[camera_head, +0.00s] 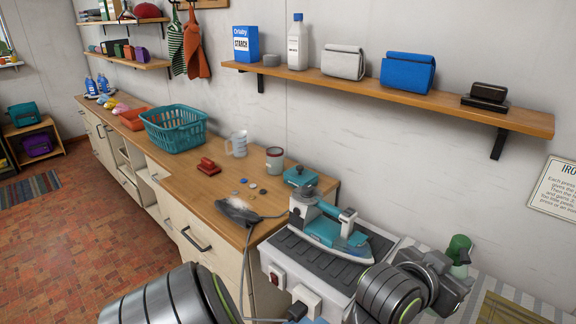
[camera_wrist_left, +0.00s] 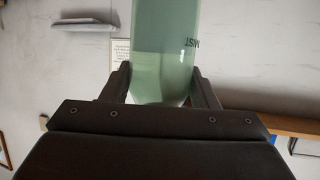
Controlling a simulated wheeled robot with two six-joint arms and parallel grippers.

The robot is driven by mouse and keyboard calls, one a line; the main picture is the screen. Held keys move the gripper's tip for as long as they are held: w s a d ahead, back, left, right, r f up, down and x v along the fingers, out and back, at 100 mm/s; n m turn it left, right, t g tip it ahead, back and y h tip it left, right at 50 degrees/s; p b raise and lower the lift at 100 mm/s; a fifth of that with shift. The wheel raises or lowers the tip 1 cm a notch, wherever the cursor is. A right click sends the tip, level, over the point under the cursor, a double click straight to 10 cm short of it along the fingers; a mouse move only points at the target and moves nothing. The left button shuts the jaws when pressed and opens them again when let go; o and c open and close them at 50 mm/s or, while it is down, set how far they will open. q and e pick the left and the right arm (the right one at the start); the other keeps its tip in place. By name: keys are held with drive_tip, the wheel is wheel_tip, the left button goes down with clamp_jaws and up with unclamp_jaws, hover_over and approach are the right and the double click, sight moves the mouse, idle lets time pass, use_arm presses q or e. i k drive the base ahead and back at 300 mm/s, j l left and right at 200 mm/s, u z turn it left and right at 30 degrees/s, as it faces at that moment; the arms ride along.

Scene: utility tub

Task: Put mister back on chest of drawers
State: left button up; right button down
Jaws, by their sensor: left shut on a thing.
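The mister is a translucent green bottle (camera_head: 459,249) at the right of the head view, in my left gripper (camera_head: 452,268). The left wrist view shows the bottle (camera_wrist_left: 165,45) with dark "MIST" lettering, between the two fingers of my left gripper (camera_wrist_left: 163,86), which is shut on it. The gripper and arm hide part of the bottle in the head view. The chest of drawers (camera_head: 190,183), with a wooden top and cream fronts, runs along the wall to the left of the bottle. My right gripper is not in view.
A teal iron (camera_head: 332,236) rests on its grey base (camera_head: 302,258) between the chest and the bottle. On the chest top are a teal basket (camera_head: 173,128), a mug (camera_head: 237,144), a tin (camera_head: 274,160) and a red stapler-like item (camera_head: 208,167). A loaded shelf (camera_head: 400,90) juts out above.

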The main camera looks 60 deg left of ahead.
sight(217, 184)
drive_tip(key=k+j, duration=0.1)
drive_tip(key=j, duration=0.45)
drive_tip(key=k+j+z, duration=0.15)
drive_tip(key=j, duration=0.45)
drive_tip(key=k+j, duration=0.1)
drive_tip(key=j, duration=0.45)
drive_tip(key=k+j+z, duration=0.1)
drive_tip(key=j, duration=0.45)
drive_tip(key=k+j+z, duration=0.1)
drive_tip(key=j, duration=0.45)
drive_tip(key=k+j, duration=0.3)
drive_tip(key=j, duration=0.2)
drive_tip(key=k+j+z, duration=0.15)
drive_tip(key=j, duration=0.4)
drive_tip(key=k+j, duration=0.2)
drive_tip(key=j, duration=0.3)
